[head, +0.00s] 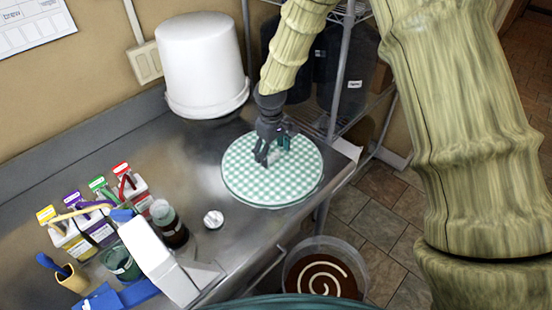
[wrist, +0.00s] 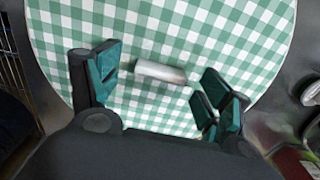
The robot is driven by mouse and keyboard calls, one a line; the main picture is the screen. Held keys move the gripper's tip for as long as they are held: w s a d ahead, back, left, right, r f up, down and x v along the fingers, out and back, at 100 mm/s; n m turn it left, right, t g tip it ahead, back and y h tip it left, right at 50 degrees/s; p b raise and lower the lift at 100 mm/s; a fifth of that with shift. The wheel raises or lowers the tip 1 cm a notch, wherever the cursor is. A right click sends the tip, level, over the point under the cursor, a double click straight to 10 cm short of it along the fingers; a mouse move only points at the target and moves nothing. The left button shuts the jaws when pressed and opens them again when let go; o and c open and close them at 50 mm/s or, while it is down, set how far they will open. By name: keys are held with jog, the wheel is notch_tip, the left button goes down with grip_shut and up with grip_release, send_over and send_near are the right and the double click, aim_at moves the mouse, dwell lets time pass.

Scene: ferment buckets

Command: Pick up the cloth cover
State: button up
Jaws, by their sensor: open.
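The cloth cover (head: 240,180) is a round green-and-white checked disc lying flat on the steel counter, near its right end. In the wrist view the cover (wrist: 160,35) fills most of the picture, with a short pale grip or handle (wrist: 160,72) standing out near its middle. My gripper (head: 268,160) is over the cover, pointing down. I cannot tell whether the fingertips touch the cloth.
A white bucket (head: 203,65) stands behind the cover. A small round white-topped item (head: 213,219), a dark jar (head: 168,225), an open white box (head: 165,262) and several colour-labelled containers (head: 95,215) are left. A bucket with a white spiral (head: 322,277) stands below the counter edge.

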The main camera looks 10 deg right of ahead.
jog(key=shift+f, duration=0.35)
jog(key=shift+c, duration=0.4)
jog(key=c, duration=1)
jog(key=shift+c, duration=0.3)
jog(key=shift+r, duration=0.15)
